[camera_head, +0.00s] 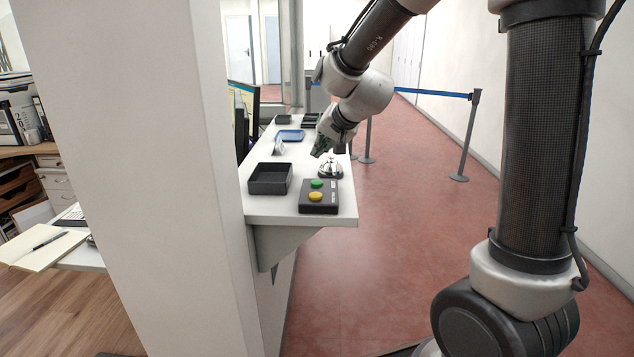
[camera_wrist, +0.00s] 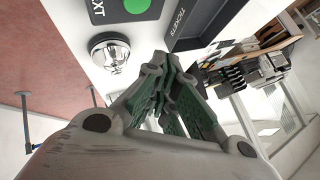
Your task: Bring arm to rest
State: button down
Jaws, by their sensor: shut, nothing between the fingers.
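My gripper (camera_head: 322,148) is above the white counter (camera_head: 260,207), close over the silver call bell (camera_head: 331,168) in the head view. In the wrist view my gripper (camera_wrist: 166,78) has its green-padded fingers together with nothing between them. The bell (camera_wrist: 109,50) shows to the left of the fingers there, apart from them. My arm reaches down to the counter from the upper right.
A black box with green and yellow buttons (camera_head: 318,197) and a black open tray (camera_head: 270,178) stand on the counter's near end. A blue tray (camera_head: 291,135) lies farther back. Barrier posts (camera_head: 468,135) stand on the red floor. A pale wall (camera_head: 150,150) borders the counter's left.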

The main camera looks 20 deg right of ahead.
dwell(0.3)
jog(key=s+f+g, duration=0.1)
jog(key=s, duration=0.1)
jog(key=s+f+n+g, duration=0.1)
jog(key=s, duration=0.1)
jog(key=s+f+n+g, duration=0.1)
jog(key=s+f, duration=0.1)
jog(key=shift+a+f, duration=0.1)
jog(key=shift+n+g, duration=0.7)
jog(key=shift+n, duration=0.1)
jog(key=s, duration=0.2)
jog(key=s+d, duration=0.1)
jog(key=s, duration=0.1)
jog(key=shift+s+d, duration=0.1)
jog(key=shift+s, duration=0.1)
jog(key=s+d+r+h, duration=0.1)
jog(key=s+d, duration=0.3)
jog(key=s, duration=0.4)
jog(key=s+d+r+n+h, duration=0.1)
jog(key=s+d+r, duration=0.3)
jog(key=s, duration=0.4)
jog(key=s+d+r, duration=0.2)
jog(key=s+d, duration=0.3)
jog(key=s, duration=0.3)
jog(key=shift+r+n+h, duration=0.25)
jog(key=shift+n+h, duration=0.15)
